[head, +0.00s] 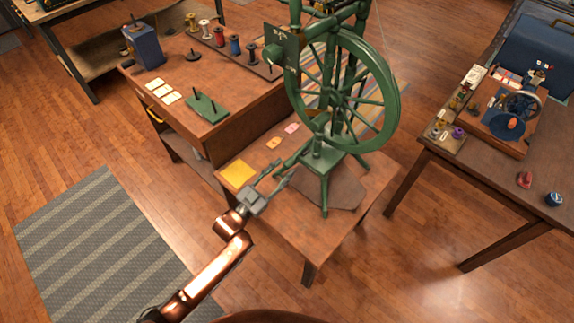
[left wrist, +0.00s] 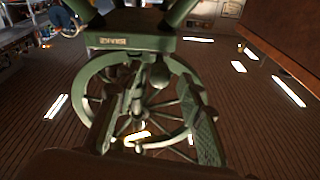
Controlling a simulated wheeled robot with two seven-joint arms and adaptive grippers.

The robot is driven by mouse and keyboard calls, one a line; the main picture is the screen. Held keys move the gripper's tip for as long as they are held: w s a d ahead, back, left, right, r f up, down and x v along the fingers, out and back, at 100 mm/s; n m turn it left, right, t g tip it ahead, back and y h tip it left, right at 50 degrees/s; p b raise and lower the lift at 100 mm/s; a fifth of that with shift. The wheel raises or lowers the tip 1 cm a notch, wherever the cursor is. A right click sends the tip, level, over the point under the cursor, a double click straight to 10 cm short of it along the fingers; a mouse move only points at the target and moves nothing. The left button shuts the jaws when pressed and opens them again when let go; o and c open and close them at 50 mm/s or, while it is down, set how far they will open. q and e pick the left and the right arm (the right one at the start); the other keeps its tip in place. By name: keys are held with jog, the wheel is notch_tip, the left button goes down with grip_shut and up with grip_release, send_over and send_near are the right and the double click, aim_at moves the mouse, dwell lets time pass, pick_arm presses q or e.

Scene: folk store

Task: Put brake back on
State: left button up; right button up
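A green spinning wheel (head: 385,110) stands on a small wooden table (head: 290,235). My left gripper (head: 280,175) is beside its lower left legs, with its fingers pointing toward it. In the left wrist view the two fingers of the left gripper (left wrist: 155,120) are apart, with the wheel (left wrist: 185,75) seen between and beyond them. A green crosspiece with an upside-down BRAKE label (left wrist: 115,41) crosses the top of that view. A rounded knob (left wrist: 160,76) hangs below it. I cannot tell which part is the moving brake. My right gripper is out of view.
A yellow square (head: 238,173) and small tags lie on the table's left side. A workbench (head: 235,98) with spools adjoins it behind. Another table (head: 480,172) with a small device stands right. A striped rug (head: 95,250) lies left; open floor surrounds.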

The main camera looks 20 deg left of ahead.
pick_arm(q)
jog(key=v, duration=0.9)
dwell(0.5)
